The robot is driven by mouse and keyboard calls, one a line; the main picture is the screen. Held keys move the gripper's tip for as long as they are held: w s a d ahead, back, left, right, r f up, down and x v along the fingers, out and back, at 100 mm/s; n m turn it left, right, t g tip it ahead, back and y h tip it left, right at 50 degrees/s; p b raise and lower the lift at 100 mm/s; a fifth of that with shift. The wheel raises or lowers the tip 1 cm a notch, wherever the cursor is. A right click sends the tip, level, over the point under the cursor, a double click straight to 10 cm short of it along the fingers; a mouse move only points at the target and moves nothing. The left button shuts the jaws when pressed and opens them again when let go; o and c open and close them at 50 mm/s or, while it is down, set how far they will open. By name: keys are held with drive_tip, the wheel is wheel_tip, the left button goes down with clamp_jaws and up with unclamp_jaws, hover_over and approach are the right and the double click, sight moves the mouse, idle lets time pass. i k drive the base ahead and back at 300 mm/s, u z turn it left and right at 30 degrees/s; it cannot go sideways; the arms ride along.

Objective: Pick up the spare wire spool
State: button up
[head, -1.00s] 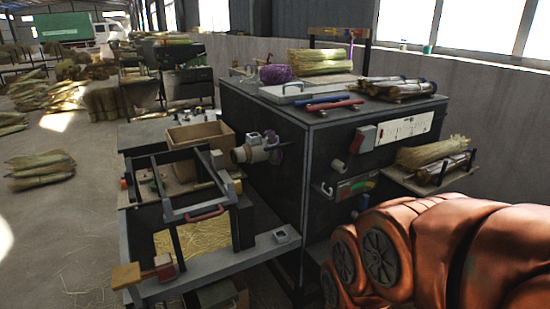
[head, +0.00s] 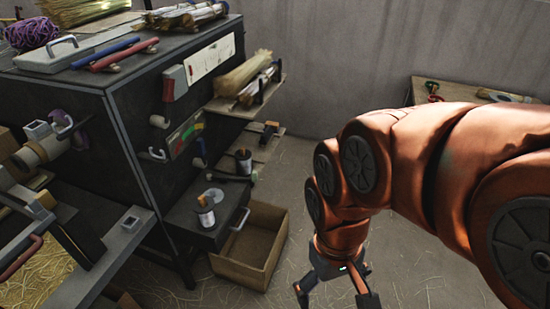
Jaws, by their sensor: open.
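Two small spool-like cylinders show at the dark machine. One, pale with a brown band (head: 205,212), stands upright on a low dark ledge or drawer (head: 226,226) that juts from the machine's front. The other, darker (head: 243,163), stands higher and farther back near a small wooden shelf. I cannot tell from their looks which is the spare wire spool. My gripper (head: 335,295) hangs at the bottom of the view, to the right of both, with its fingers spread and nothing seen between them. It is apart from both cylinders, and its fingertips are partly cut off by the lower edge.
An open wooden crate (head: 249,244) stands on the floor between the ledge and my gripper. Side shelves (head: 257,145) and a bundle of straw (head: 243,72) stick out from the machine (head: 75,108). A bench (head: 470,93) is at the back right. Straw-littered floor shows around my gripper.

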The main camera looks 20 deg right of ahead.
sight(244, 164)
drive_tip(key=z, duration=1.45)
drive_tip(key=i, duration=1.35)
drive_tip(key=u, duration=2.75)
